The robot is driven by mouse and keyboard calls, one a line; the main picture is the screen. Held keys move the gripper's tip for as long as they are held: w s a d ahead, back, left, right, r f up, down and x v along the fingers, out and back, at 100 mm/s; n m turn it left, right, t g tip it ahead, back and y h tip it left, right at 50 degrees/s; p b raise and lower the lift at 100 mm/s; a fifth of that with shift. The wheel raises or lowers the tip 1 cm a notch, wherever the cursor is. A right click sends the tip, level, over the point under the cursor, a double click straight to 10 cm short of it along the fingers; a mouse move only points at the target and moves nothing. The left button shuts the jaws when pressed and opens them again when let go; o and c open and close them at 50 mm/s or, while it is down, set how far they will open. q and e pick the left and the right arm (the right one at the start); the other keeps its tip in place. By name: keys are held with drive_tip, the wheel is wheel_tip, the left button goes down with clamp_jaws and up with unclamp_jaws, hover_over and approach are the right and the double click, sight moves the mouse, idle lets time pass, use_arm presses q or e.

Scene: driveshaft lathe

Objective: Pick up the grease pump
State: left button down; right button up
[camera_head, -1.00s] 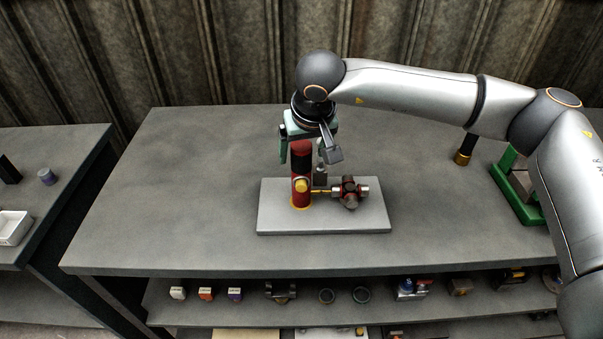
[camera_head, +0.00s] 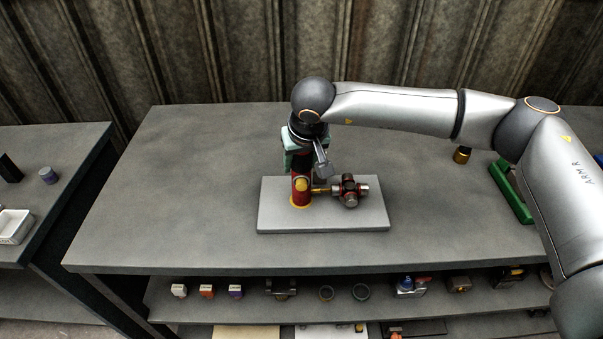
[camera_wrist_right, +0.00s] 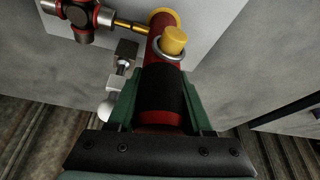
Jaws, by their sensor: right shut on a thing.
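The grease pump (camera_head: 301,190) is a red cylinder with a black band, a yellow base ring and a yellow knob. It stands upright on a pale grey plate (camera_head: 275,222) on the workbench. In the right wrist view the pump (camera_wrist_right: 166,50) runs up between the green fingers. My right gripper (camera_wrist_right: 162,105) is shut on the pump around its black band, coming from above. A dark red and metal cross-shaped joint (camera_head: 349,190) lies beside the pump, with the pump's thin yellow nozzle reaching to it. My left gripper is not in view.
A green holder (camera_head: 512,190) and a dark, gold-ended tool (camera_head: 462,155) are at the right of the bench. Shelves below hold several small parts. A side table with a white tray (camera_head: 13,226) is at left. The bench's left part is clear.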

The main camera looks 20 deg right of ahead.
clamp_jaws()
drive_tip(key=shift+w+r, duration=0.1)
drive_tip(key=shift+r, duration=0.15)
idle(0.3)
